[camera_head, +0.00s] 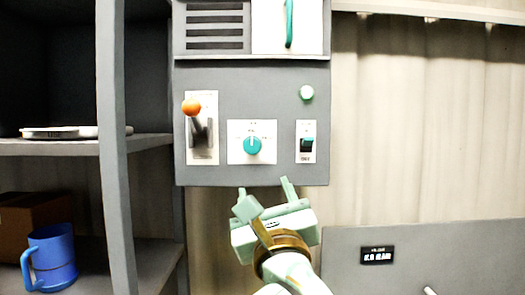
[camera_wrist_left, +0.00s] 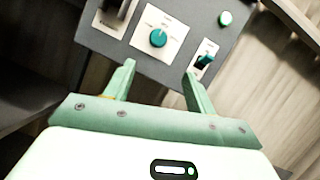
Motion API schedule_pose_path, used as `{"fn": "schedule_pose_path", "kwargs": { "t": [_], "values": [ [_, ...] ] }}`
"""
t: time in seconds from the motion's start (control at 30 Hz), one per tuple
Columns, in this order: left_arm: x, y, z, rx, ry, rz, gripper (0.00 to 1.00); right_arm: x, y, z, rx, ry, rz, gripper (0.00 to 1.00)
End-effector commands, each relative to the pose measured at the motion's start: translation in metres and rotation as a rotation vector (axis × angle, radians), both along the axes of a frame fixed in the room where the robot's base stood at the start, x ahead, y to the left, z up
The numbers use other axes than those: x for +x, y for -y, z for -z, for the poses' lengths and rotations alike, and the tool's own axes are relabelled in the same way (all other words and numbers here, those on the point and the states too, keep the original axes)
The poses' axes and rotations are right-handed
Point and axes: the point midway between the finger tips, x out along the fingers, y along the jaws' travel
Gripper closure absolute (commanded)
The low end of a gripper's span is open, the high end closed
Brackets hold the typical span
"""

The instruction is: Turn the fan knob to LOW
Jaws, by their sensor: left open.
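The fan knob (camera_head: 252,145) is a teal round knob on a white plate, in the middle of the grey control panel (camera_head: 250,82). A light mark on it points about straight up; the labels around it are too small to read. It also shows in the left wrist view (camera_wrist_left: 158,38), beyond the fingers. My left gripper (camera_head: 264,189) is open and empty, just below the panel's lower edge and below the knob, not touching it. In the wrist view its fingertips (camera_wrist_left: 160,68) stand apart, with the knob above the gap between them. My right gripper is not in view.
A shelf (camera_head: 75,147) at left holds a blue mug (camera_head: 52,257). A grey panel with a display (camera_head: 377,255) is lower right.

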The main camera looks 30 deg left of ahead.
Motion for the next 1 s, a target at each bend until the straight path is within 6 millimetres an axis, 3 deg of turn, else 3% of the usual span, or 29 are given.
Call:
{"fn": "schedule_pose_path", "kwargs": {
  "t": [0.6, 1.0],
  "values": [
    [0.097, -0.081, -0.054, 0.005, 0.0, -0.007, 0.45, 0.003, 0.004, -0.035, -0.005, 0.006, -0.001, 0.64],
    [0.109, -0.091, -0.058, 0.004, 0.0, -0.005, 0.45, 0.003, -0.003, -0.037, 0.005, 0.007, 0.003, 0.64]
  ]
}}
